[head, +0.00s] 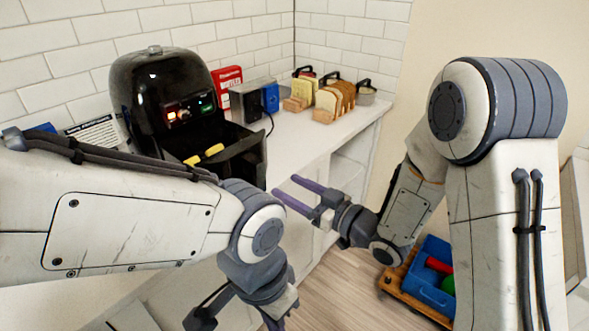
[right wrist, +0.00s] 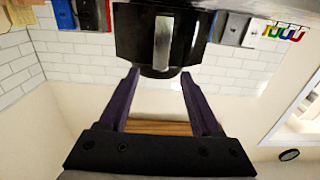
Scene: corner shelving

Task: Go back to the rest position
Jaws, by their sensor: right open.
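My right gripper (head: 284,185) is open and empty, with its purple fingers spread and pointing left toward the counter front. In the right wrist view (right wrist: 160,73) its fingertips stand apart, with the black drawer front and its silver handle (right wrist: 162,42) in line with the gap. Nothing is between the fingers. The black air fryer (head: 160,90) stands on the counter with its drawer (head: 248,160) pulled out and yellow pieces (head: 207,155) in it. My left gripper (head: 272,322) shows only in part at the bottom edge; its fingertips are cut off.
The white counter (head: 300,150) carries a red box (head: 227,78), a grey toaster (head: 248,104), a blue box (head: 270,97) and bread in wooden racks (head: 330,104). A blue crate (head: 430,285) sits on a wooden dolly (head: 408,298) on the floor. Some floor before the counter is clear.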

